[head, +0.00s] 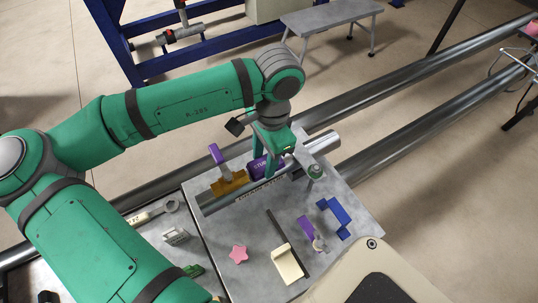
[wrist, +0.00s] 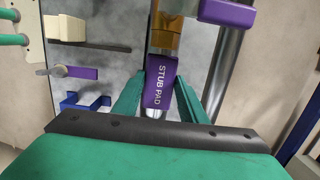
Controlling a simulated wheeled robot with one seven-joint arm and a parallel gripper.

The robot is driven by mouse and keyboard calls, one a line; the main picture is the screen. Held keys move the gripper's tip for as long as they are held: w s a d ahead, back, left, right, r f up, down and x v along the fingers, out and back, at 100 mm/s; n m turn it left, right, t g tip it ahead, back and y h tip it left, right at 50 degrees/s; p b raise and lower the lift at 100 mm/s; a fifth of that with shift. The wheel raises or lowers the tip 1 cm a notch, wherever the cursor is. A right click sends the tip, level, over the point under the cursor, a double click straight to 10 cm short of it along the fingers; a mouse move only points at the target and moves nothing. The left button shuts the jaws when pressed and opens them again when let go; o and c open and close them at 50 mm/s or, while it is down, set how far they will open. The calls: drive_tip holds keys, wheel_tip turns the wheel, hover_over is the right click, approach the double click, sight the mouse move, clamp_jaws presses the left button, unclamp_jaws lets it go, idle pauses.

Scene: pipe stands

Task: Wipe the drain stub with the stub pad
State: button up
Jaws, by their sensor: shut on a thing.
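My gripper (head: 268,172) is over the metal work plate, shut on the purple stub pad (head: 259,166). In the wrist view the pad (wrist: 158,92), with white STUB PAD lettering, sits between the two green fingers (wrist: 157,84). A grey metal tube (head: 218,205) lies along the plate beside a printed strip. It may be the drain stub, but the lettering is too small to read. The pad is close to this tube; I cannot tell whether they touch. An orange-brown block with a purple handle (head: 227,178) stands just left of the pad.
Long pipes (head: 440,125) run behind.

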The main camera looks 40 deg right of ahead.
drive_tip(key=shift+w+a, duration=0.15)
drive_tip(key=shift+a, duration=0.6)
drive_tip(key=shift+s+d+r, duration=0.1)
drive_tip(key=shift+s+d, duration=0.25)
drive_tip(key=shift+d, duration=0.45)
drive_tip(key=shift+s+d, duration=0.35)
drive_tip(key=shift+d, duration=0.4)
drive_tip(key=shift+w+r, duration=0.15)
drive_tip(key=shift+w+r, duration=0.1)
drive_tip(key=shift+r, duration=0.75)
drive_tip(key=shift+a, duration=0.1)
drive_tip(key=shift+s, duration=0.2)
